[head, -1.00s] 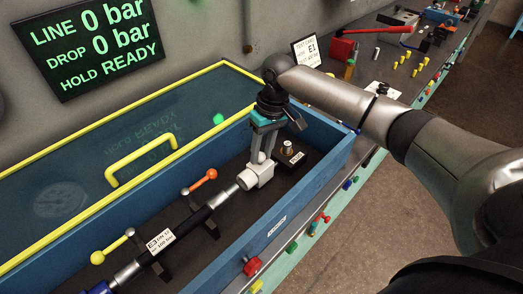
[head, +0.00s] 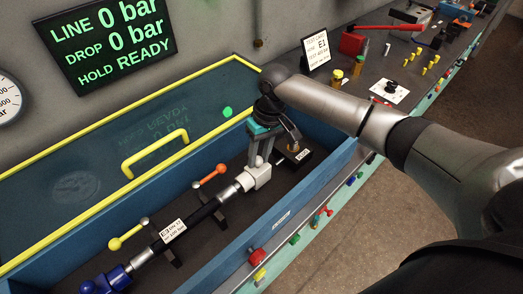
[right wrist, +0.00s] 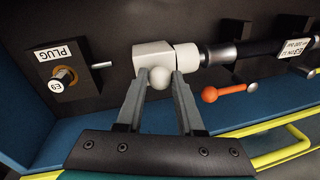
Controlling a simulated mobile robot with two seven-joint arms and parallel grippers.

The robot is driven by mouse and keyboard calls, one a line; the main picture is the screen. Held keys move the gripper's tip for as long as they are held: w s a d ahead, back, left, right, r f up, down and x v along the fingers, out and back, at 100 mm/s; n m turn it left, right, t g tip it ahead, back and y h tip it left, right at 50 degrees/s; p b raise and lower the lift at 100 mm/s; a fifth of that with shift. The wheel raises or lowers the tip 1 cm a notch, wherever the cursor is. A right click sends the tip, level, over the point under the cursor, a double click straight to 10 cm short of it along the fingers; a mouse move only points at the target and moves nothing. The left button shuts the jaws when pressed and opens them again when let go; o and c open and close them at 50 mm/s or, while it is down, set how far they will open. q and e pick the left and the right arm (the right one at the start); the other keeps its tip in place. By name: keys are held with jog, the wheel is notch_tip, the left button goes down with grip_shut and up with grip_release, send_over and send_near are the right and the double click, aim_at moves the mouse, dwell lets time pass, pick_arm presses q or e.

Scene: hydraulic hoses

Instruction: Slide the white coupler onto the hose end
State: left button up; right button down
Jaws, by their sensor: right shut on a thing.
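The white coupler (head: 258,176) is in my right gripper (head: 260,162), inside the blue-walled bay. In the right wrist view the coupler (right wrist: 152,60) is a white block with a round white collar, and the right gripper's fingers (right wrist: 159,84) are shut around its round knob. The collar faces the silver hose end (right wrist: 218,54) and is in line with it. The narrow silver tip meets the collar; how deep it sits inside is hidden. The black hose (head: 203,214) carries an E3 label and lies in clamps. My left gripper is out of view.
An orange-ball lever (head: 220,168) and a yellow-ball lever (head: 114,244) stand along the hose. A PLUG block (head: 295,156) sits just beyond the coupler. The blue front wall (head: 285,213) and a clear yellow-edged lid (head: 130,166) border the bay. The display reads 0 bar, HOLD READY.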

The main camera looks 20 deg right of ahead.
jog(key=shift+a, duration=0.25)
jog(key=c, duration=0.5)
grip_release()
jog(key=shift+s, duration=0.1)
jog(key=shift+c, duration=0.2)
jog(key=shift+d+r, duration=0.1)
jog(key=shift+r, duration=0.05)
notch_tip(320, 180, up, 15)
jog(key=d+p, duration=0.1)
jog(key=d, duration=0.1)
jog(key=shift+w+d, duration=0.25)
jog(key=shift+d, duration=0.15)
jog(key=shift+f, duration=0.2)
